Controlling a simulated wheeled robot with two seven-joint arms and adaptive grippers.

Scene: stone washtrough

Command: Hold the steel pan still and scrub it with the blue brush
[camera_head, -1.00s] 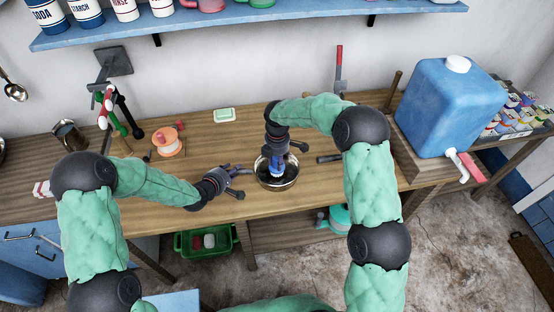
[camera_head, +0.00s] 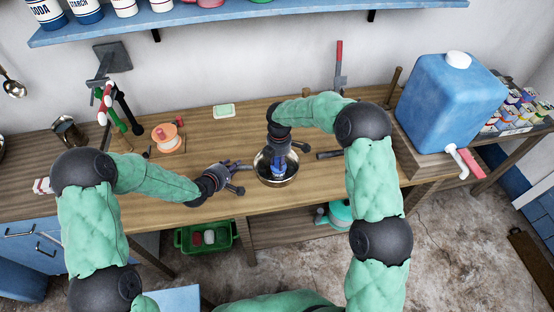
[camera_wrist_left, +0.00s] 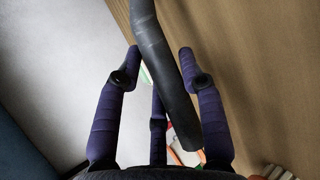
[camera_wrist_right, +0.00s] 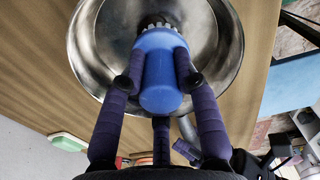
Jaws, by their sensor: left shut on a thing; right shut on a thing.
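The steel pan (camera_head: 293,176) sits on the wooden table in front of me. Its round bowl also shows in the right wrist view (camera_wrist_right: 224,35). My left gripper (camera_head: 235,172) is shut on the dark pan handle (camera_wrist_left: 158,50), left of the bowl. The handle runs between its fingers in the left wrist view. My right gripper (camera_wrist_right: 152,75) points down over the pan and is shut on the blue brush (camera_wrist_right: 160,80). The brush is inside the bowl with its bristles (camera_wrist_right: 155,24) at the pan's inner surface. Whether they press on it is hard to tell.
A green soap block (camera_head: 224,111) and an orange spool (camera_head: 167,138) lie behind left. A short dark bar (camera_head: 328,156) lies right of the pan. A blue water tank (camera_head: 450,105) stands far right. The table's front middle is clear.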

